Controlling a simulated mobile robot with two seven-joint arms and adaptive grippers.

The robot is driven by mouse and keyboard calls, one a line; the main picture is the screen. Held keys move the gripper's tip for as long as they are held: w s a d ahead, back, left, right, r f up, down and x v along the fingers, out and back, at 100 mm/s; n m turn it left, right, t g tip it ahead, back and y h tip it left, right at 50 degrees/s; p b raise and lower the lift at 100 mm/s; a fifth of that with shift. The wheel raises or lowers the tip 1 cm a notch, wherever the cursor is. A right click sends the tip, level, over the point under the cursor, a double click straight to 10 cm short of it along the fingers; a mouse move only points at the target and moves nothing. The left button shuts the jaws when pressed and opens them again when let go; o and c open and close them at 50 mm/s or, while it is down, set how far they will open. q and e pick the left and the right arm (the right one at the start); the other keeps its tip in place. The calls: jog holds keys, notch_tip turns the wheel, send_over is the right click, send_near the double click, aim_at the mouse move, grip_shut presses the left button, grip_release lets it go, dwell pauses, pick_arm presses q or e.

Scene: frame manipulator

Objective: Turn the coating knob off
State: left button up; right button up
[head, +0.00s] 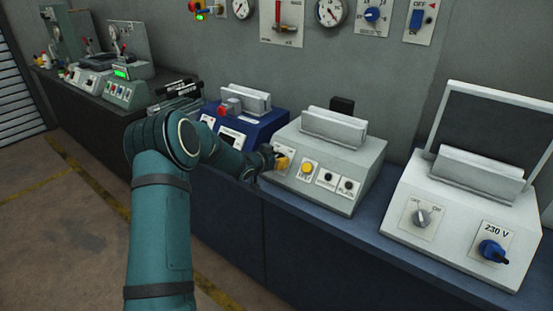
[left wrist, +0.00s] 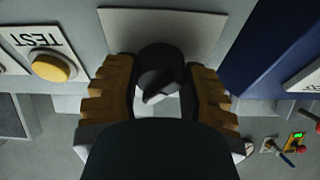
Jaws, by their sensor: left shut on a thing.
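My left gripper (head: 271,157) reaches from the left to the front of the middle grey machine (head: 340,155). In the left wrist view, its two ridged brown fingers (left wrist: 160,90) are shut on a dark round knob (left wrist: 163,68), one on each side. The knob sits on a pale plate (left wrist: 160,22); no label can be read there, and the gripper hides part of it. A yellow button (left wrist: 50,66) marked TEST is beside it, also visible in the head view (head: 306,168). In the head view the knob is hidden by the gripper. My right gripper is not in view.
A blue machine (head: 240,125) stands close on the left. On the right, a white machine (head: 450,200) has a grey ON/OFF knob (head: 421,217) and a blue 230 V knob (head: 492,251). Gauges and switches (head: 331,10) line the wall. The floor in front is clear.

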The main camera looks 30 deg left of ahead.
pick_arm(q)
jog(key=n+y, duration=0.1)
jog(key=n, duration=0.3)
jog(key=shift+b, duration=0.35)
jog(key=n, duration=0.3)
jog(key=n+g+y+b, duration=0.1)
jog(key=n, duration=0.2)
jog(key=shift+y, duration=0.3)
jog(key=n, duration=0.2)
jog(key=shift+r+n+g+b, duration=0.1)
jog(key=shift+n+g+b, duration=0.2)
jog(key=shift+n+b, duration=0.1)
jog(key=shift+n+y, duration=0.3)
jog(key=shift+n, duration=0.9)
jog(key=shift+g, duration=0.3)
jog(key=o, duration=1.2)
jog(key=shift+w, duration=0.1)
